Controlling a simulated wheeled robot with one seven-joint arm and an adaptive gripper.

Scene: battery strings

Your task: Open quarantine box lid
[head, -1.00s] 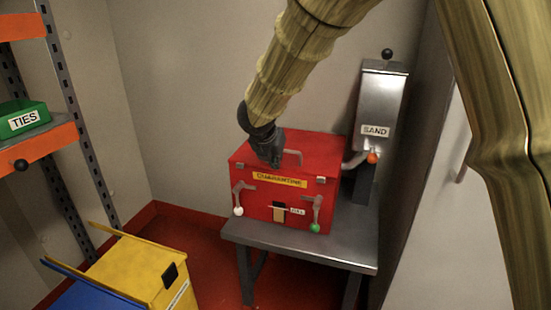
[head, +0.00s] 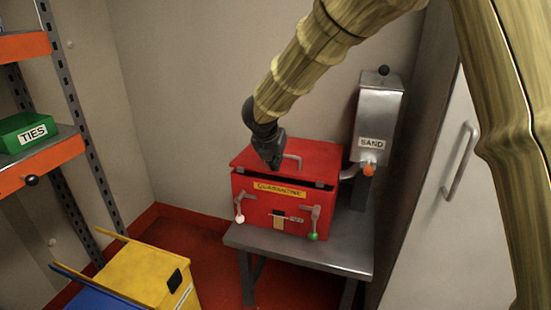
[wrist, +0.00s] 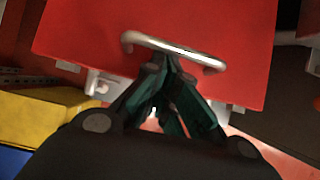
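The red quarantine box (head: 262,215) stands on a metal table. Its red lid (head: 322,155) is slightly raised at the front, with a dark gap above the yellow label. A metal handle (head: 296,158) sits on top of the lid; its bar also shows in the wrist view (wrist: 190,52). My gripper (head: 275,166) is over the lid, beside the handle. In the wrist view its fingers (wrist: 163,66) come together at the handle bar; whether the bar is between them is unclear.
A metal sand dispenser (head: 378,115) stands behind the box on the right. A grey cabinet door (head: 440,220) is at the right. Yellow (head: 150,270) and blue (head: 105,298) bins stand front left, below a shelf with a green ties box (head: 22,132). The metal table (head: 345,255) has bare space at right.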

